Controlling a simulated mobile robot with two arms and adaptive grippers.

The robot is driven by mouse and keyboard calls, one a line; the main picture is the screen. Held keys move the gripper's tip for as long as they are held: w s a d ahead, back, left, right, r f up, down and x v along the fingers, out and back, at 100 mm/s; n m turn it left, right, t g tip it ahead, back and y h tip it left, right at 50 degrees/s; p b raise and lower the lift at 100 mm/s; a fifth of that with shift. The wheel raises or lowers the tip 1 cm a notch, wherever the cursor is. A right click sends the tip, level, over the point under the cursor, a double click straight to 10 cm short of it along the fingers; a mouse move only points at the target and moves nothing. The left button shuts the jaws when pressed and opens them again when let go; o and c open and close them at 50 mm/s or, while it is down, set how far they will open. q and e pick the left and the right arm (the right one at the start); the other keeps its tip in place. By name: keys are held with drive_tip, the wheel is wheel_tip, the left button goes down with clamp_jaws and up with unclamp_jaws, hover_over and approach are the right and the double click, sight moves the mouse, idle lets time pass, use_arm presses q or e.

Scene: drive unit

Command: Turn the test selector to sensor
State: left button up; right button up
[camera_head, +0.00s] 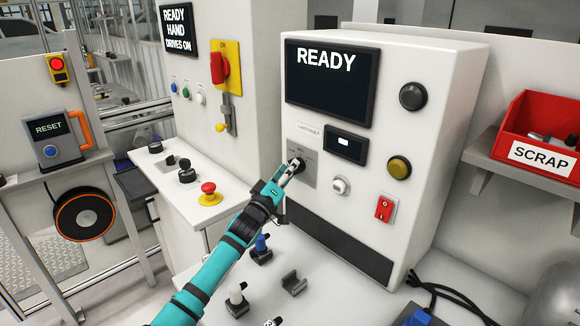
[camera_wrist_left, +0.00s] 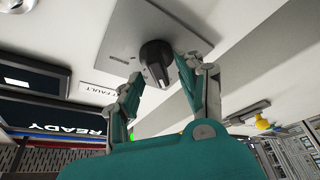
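The test selector is a black rotary knob (camera_head: 298,164) on a grey plate (camera_head: 303,178) on the front of the white test cabinet, below the READY screen (camera_head: 332,77). It shows larger in the left wrist view (camera_wrist_left: 155,62). My left gripper (camera_head: 291,171) is at the knob, with one finger on each side of it in the left wrist view (camera_wrist_left: 158,70). The fingers stand apart, with slight gaps beside the knob; contact cannot be made out. The plate's position labels are too small to read. My right gripper is not in view.
Near the knob are a small display (camera_head: 345,144), a white button (camera_head: 340,186) and a red switch (camera_head: 384,208). Small parts, including a blue-topped one (camera_head: 261,244), stand on the bench below. A red SCRAP bin (camera_head: 543,125) sits at right. A red emergency button (camera_head: 208,190) is at left.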

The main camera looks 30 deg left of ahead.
use_arm(q)
drive_tip(key=shift+w+r, duration=0.1)
drive_tip(key=shift+w, duration=0.35)
drive_tip(key=shift+c, duration=0.2)
drive_tip(key=c, duration=0.7)
drive_tip(key=shift+s, duration=0.1)
clamp_jaws()
